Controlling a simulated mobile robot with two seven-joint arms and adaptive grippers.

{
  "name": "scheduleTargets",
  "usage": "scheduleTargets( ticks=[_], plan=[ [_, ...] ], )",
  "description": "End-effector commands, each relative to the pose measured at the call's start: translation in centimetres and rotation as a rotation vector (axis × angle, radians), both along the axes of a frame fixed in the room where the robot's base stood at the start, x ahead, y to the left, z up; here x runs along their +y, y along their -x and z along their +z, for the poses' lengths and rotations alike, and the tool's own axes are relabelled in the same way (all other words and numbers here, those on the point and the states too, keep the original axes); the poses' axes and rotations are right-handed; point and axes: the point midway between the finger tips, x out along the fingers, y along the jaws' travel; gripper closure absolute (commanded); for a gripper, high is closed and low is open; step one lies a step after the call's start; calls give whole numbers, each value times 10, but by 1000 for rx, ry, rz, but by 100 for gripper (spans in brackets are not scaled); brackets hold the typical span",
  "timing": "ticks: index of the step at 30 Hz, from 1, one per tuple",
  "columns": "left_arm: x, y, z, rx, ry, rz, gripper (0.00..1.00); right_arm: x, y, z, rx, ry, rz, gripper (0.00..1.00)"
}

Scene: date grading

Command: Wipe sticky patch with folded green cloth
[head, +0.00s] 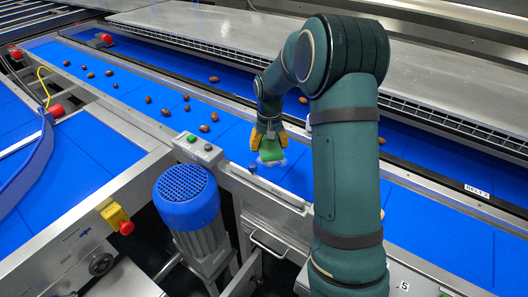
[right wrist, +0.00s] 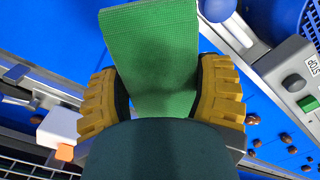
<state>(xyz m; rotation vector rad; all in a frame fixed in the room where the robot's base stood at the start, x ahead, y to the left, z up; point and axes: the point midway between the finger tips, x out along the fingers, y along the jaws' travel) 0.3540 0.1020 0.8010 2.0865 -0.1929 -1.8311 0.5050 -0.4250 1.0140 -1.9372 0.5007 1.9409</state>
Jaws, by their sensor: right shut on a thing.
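The folded green cloth (head: 271,150) is between the yellow fingers of my right gripper (head: 267,136), low over the near blue belt. In the right wrist view the cloth (right wrist: 150,45) fills the gap between both fingers (right wrist: 163,92) and sticks out past them. A pale, whitish patch (head: 272,162) shows on the blue belt around the cloth's lower edge. The cloth covers part of it. I cannot tell for sure whether the cloth is touching the belt. My left gripper is not in view.
Several brown dates (head: 165,112) lie on the blue belt (head: 130,90) left of the gripper. A metal side rail with a button box (head: 198,148) and a blue-capped motor (head: 186,195) stand in front. A wire guard (head: 225,38) runs behind the belt.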

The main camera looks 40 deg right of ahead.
Motion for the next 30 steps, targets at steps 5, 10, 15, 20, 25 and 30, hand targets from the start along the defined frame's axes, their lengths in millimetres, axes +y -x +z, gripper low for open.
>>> scheduleTargets(
  ticks=[5,10,15,20,25,30],
  plan=[
    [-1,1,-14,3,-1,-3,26,0,0,-13,-1,0,1,65],
    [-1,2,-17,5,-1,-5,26,0,0,-17,-1,0,1,65],
    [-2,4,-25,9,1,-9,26,0,0,-26,0,0,1,65],
    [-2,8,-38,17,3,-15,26,0,0,-41,0,0,0,65],
    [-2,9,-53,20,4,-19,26,0,0,-59,0,0,0,65],
    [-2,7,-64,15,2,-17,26,0,0,-71,0,0,0,65]
  ],
)
